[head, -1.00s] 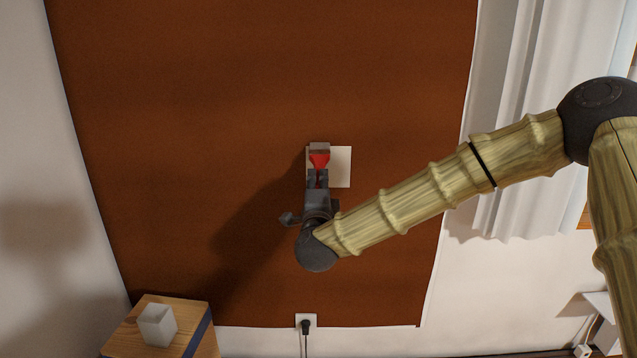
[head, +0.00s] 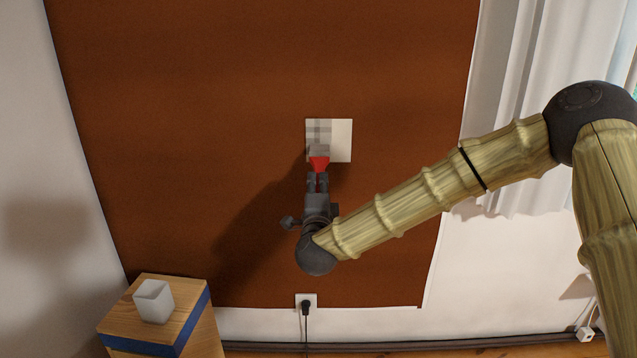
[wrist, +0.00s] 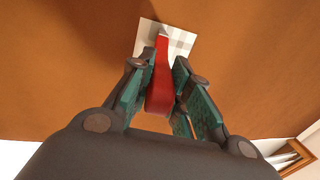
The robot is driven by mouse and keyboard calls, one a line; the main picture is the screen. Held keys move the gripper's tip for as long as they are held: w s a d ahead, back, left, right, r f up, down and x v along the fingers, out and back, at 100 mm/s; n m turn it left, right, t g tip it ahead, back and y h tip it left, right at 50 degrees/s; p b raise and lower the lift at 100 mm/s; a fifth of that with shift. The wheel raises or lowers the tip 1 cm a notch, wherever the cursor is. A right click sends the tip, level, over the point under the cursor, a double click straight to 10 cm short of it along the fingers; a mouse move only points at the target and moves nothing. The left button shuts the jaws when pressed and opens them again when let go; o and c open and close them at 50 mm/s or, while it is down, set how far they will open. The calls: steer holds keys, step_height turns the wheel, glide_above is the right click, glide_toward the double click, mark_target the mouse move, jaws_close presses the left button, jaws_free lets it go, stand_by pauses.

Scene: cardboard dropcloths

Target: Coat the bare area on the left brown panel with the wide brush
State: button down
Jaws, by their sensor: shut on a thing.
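The brown panel (head: 200,120) covers most of the wall. A pale square bare area (head: 342,140) lies on it. Its upper left part carries a greyish blocky patch (head: 318,130), and its right part is plain pale. My gripper (head: 317,182) is shut on the wide brush (head: 319,163), which has a red handle and a grey head. The brush points up, with its head over the lower left of the square. I cannot tell whether the bristles touch. In the wrist view, the red handle (wrist: 161,80) sits between the fingers, and the square (wrist: 148,34) shows behind it.
A wooden box with a blue band (head: 135,335) stands at lower left with a white cup (head: 153,300) on it. A socket with a plug (head: 306,301) is below my gripper. A white curtain (head: 520,100) hangs at right.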

steer(key=shift+s+f+b, duration=0.2)
steer(key=shift+f+b, duration=0.25)
steer(key=shift+f, duration=0.5)
steer(key=shift+s+f+b, duration=0.2)
steer(key=shift+f+b, duration=0.25)
steer(key=shift+f, duration=0.45)
steer(key=shift+s+f+b, duration=0.2)
steer(key=shift+f+b, duration=0.25)
steer(key=shift+f, duration=0.5)
steer(key=r+p, duration=0.2)
steer(key=r, duration=0.3)
steer(key=r+p, duration=0.3)
steer(key=r, duration=0.2)
steer(key=r+p, duration=0.2)
steer(key=r, duration=0.3)
steer(key=shift+w+p, duration=0.25)
steer(key=shift+p, duration=0.05)
steer(key=shift+f, duration=0.1)
steer(key=shift+w, duration=0.4)
steer(key=shift+b, duration=0.5)
